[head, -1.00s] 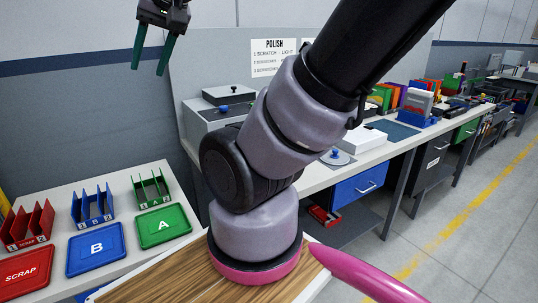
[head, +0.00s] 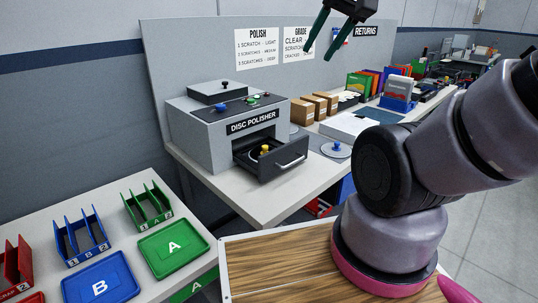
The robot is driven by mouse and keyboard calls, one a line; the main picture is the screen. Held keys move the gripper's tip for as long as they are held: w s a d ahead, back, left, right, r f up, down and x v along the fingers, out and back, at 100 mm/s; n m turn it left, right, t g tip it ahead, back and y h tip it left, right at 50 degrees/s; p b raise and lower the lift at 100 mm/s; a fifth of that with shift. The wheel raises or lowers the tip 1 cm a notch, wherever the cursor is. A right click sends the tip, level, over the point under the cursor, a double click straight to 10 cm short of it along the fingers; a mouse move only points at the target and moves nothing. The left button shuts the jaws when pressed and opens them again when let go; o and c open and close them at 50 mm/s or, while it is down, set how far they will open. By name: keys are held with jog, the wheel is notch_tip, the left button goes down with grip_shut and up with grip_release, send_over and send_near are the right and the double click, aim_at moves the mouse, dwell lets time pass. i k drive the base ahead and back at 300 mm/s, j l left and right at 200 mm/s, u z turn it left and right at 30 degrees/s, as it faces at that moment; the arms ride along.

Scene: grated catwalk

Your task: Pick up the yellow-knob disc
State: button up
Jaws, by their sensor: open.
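The yellow-knob disc (head: 265,151) sits in the pulled-out dark drawer (head: 286,165) of the grey disc polisher (head: 205,137). Its yellow knob stands up, and the drawer walls hide part of the disc. My gripper (head: 317,55) is at the top of the head view, with its two teal fingers apart and pointing down. It is empty, and in the picture it is above and to the right of the drawer. Nothing touches the disc.
A blue-knob disc (head: 336,150) lies on the bench right of the drawer, near a white box (head: 349,126). Small brown boxes (head: 313,106) stand behind. Green tray A (head: 174,247) and blue tray B (head: 101,280) lie at front left. Air above the drawer looks clear.

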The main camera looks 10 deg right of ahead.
aim_at(253, 154)
jog(key=i+l+u, duration=0.25)
jog(key=l, duration=0.15)
jog(key=l+u, duration=0.25)
jog(key=l, duration=0.2)
jog(key=i+l+u, duration=0.25)
jog(key=l, duration=0.2)
jog(key=l+u, duration=0.25)
jog(key=l, duration=0.2)
jog(key=k, duration=0.1)
